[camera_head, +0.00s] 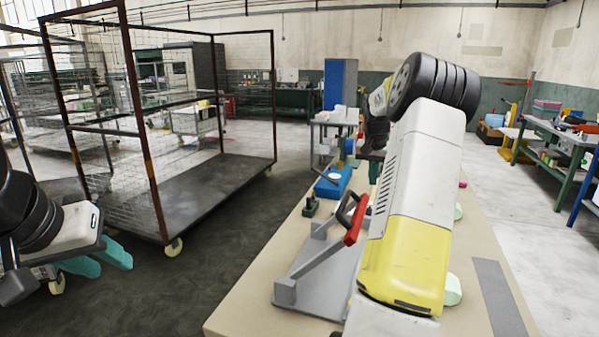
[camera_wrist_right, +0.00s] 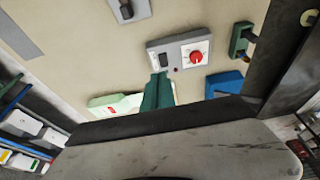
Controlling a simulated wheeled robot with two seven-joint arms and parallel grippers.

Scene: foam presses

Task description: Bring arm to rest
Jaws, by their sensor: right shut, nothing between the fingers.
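My left gripper (camera_head: 112,264) is at the lower left of the head view, with its teal fingers apart and nothing between them. It is beside the wire cage cart, off the workbench. My right arm (camera_head: 415,185) reaches over the workbench (camera_head: 250,310). Its wrist is at the far part of the bench, and the arm hides much of what lies behind it. In the right wrist view, the teal fingers of my right gripper (camera_wrist_right: 158,92) are together and empty. They are in front of a grey control box (camera_wrist_right: 165,58) with a red knob; I cannot tell whether they touch it.
A grey press with a red-handled lever (camera_head: 354,222) stands on the bench, close to the left of my right arm. A blue object (camera_head: 332,184) lies beyond it. A wire cage cart (camera_head: 160,195) stands left of the bench. Dark floor lies clear between them.

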